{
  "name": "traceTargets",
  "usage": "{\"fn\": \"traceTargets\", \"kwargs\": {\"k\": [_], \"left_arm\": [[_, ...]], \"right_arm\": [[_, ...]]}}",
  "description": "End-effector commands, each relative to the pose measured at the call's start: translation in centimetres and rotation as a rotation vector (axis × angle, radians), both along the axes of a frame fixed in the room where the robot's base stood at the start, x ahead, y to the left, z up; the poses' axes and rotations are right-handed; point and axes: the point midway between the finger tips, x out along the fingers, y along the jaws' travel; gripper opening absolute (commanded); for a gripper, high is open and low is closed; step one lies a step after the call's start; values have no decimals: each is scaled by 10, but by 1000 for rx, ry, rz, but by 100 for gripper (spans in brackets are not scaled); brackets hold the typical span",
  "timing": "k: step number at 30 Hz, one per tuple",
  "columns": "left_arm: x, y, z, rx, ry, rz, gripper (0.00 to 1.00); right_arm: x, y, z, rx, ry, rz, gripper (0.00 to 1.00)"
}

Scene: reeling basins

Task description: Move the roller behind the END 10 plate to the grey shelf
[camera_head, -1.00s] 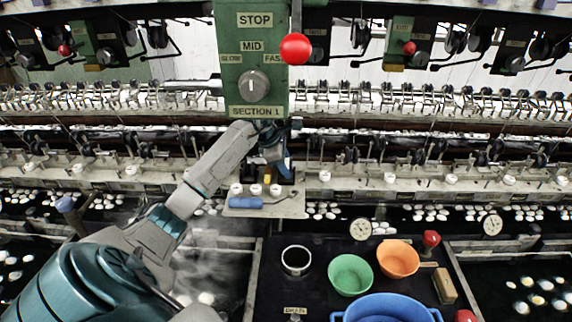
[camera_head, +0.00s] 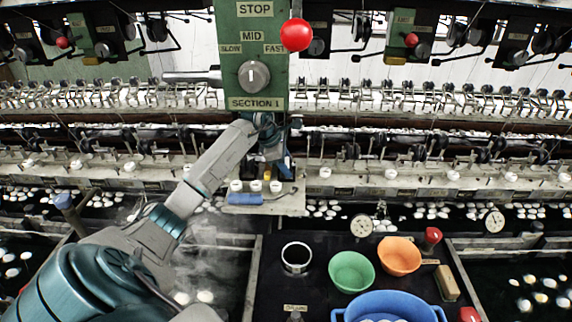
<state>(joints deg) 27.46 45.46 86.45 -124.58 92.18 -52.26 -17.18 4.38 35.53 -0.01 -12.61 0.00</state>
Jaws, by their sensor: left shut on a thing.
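My left gripper (camera_head: 277,168) is in front of the reeling machine, just below the green SECTION 1 panel and above a pale grey shelf (camera_head: 290,206). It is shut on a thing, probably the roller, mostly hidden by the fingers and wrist. Several white knobs (camera_head: 256,186) stand in a row just below the gripper. A blue cylinder (camera_head: 245,199) lies on the shelf's front part. I cannot make out the END 10 plate; no plate with that text is legible. My right gripper is not in view.
A green panel (camera_head: 252,53) with a dial and a red ball (camera_head: 296,35) rise above the gripper. On the dark bench in front stand a metal cup (camera_head: 296,270), a green bowl (camera_head: 351,284), an orange bowl (camera_head: 399,267) and a blue basin (camera_head: 390,298). Water basins with cocoons flank the bench.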

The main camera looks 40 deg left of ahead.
Motion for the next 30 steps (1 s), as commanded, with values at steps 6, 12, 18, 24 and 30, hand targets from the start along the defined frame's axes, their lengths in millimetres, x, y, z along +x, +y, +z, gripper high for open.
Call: {"fn": "traceTargets", "kwargs": {"k": [6,12,18,24,30], "left_arm": [[-1,-1,-7,-3,8,-1,21],[-2,-1,-9,-5,12,-1,52],[-3,-2,-10,-7,17,-2,70],[-3,-3,-11,-9,18,-3,69],[-3,-3,-12,-11,18,-4,68]], "right_arm": [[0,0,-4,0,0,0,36],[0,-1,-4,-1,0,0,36],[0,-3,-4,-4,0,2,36],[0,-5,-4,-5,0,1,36],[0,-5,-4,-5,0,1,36]]}}
